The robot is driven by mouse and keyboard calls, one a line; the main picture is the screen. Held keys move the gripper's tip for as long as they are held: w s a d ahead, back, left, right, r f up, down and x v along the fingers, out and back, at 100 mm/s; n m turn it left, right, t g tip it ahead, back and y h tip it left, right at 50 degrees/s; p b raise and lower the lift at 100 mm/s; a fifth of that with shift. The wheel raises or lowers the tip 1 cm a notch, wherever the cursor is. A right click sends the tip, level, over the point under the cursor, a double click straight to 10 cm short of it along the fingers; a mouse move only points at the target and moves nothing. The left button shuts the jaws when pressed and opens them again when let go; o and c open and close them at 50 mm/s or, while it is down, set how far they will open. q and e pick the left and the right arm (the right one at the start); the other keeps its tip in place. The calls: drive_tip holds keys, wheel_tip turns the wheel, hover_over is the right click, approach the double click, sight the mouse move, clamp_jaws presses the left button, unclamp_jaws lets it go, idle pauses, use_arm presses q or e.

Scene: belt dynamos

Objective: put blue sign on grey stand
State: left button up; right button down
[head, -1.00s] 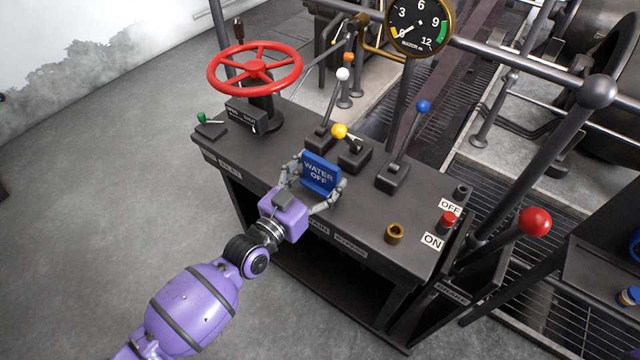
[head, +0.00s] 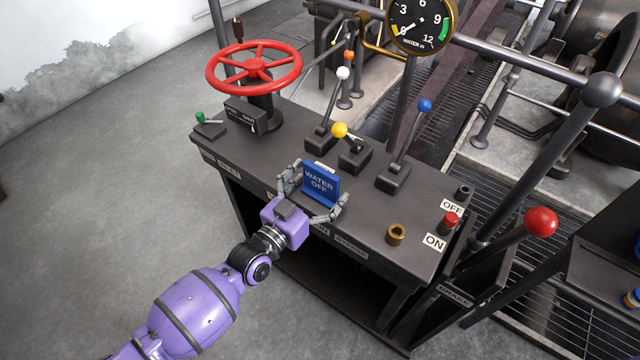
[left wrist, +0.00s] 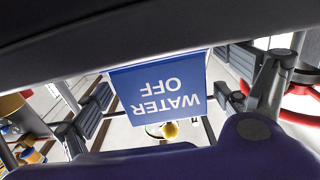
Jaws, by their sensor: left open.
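The blue sign (head: 321,186), lettered WATER OFF, is upright over the near part of the dark console, in front of the yellow-knobbed lever. My left gripper (head: 316,194) is open around it, one finger on each side. In the left wrist view the sign (left wrist: 160,95) appears upside down between the fingers. A gap shows between it and the finger at right; the finger at left is close to its edge. The sign's foot is hidden by the gripper, and I cannot make out a grey stand under it. My right gripper is not in view.
The console (head: 355,230) carries a red handwheel (head: 255,67), a yellow-knobbed lever (head: 340,130), a blue-knobbed lever (head: 424,105), a brass ring (head: 396,234) and a red button (head: 450,219). A red-balled lever (head: 541,221) stands at right. Floor at left is clear.

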use_arm(q)
drive_tip(key=shift+r, duration=0.1)
drive_tip(key=shift+s+a, duration=0.15)
drive_tip(key=shift+s, duration=0.05)
drive_tip(key=v, duration=1.1)
drive_tip(key=s+a+f+n+g+y, duration=0.2)
drive_tip(key=s+f, duration=0.4)
drive_tip(key=s, duration=0.4)
drive_tip(key=s+a+f+n+g+y, duration=0.2)
drive_tip(key=s+a+f+y, duration=0.3)
drive_tip(key=s, duration=0.6)
drive_tip(key=s+a+f+n+g+y, duration=0.2)
drive_tip(key=s+a+f, duration=0.5)
drive_tip(key=s, duration=0.4)
drive_tip(key=shift+f+n+g+y, duration=0.3)
drive_tip(key=shift+f+g+y, duration=0.25)
drive_tip(key=shift+y, duration=0.25)
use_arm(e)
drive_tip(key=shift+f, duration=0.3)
use_arm(q)
drive_tip(key=shift+a+f, duration=0.1)
